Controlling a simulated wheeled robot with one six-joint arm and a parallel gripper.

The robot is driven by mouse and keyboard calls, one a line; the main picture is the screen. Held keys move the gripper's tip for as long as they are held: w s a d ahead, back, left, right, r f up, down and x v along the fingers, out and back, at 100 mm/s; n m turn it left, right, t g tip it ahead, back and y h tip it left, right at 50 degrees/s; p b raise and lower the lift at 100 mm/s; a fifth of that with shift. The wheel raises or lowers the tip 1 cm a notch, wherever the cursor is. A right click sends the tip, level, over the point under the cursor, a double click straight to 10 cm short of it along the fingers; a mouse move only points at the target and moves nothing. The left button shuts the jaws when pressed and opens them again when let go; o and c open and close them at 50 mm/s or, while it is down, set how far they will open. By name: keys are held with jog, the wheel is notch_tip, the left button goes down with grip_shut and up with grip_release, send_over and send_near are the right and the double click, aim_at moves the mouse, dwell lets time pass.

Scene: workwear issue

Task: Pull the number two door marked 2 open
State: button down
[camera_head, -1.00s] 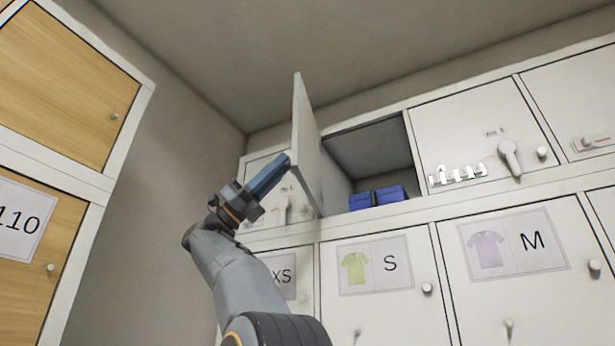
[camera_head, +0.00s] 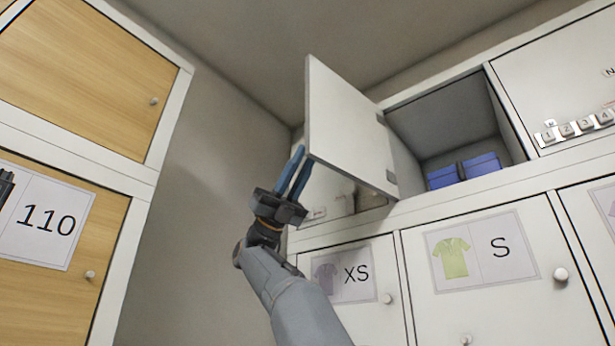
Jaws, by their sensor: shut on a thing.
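A white locker door (camera_head: 345,128) in the upper row stands swung wide open, out from the left side of its compartment (camera_head: 455,118). Its plain inner face shows; its outer face and any number 2 on it are turned away. My gripper (camera_head: 299,160) is at the door's lower free edge, its blue fingers shut on the door. The exact part between the fingertips is hard to see.
Shut white doors marked XS (camera_head: 355,274) and S (camera_head: 500,247) lie below. A shut door with number tiles (camera_head: 580,125) is at the right.

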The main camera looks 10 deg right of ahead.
jog(key=shift+r, duration=0.1)
jog(key=c, duration=1.6)
grip_release()
jog(key=shift+s, duration=0.1)
jog(key=shift+c, duration=0.2)
jog(key=p+v, duration=0.2)
jog(key=v, duration=0.5)
jog(key=shift+w+f+p, duration=0.25)
jog(key=shift+f+p, duration=0.05)
jog(key=shift+p, duration=0.05)
jog(key=shift+a, duration=0.15)
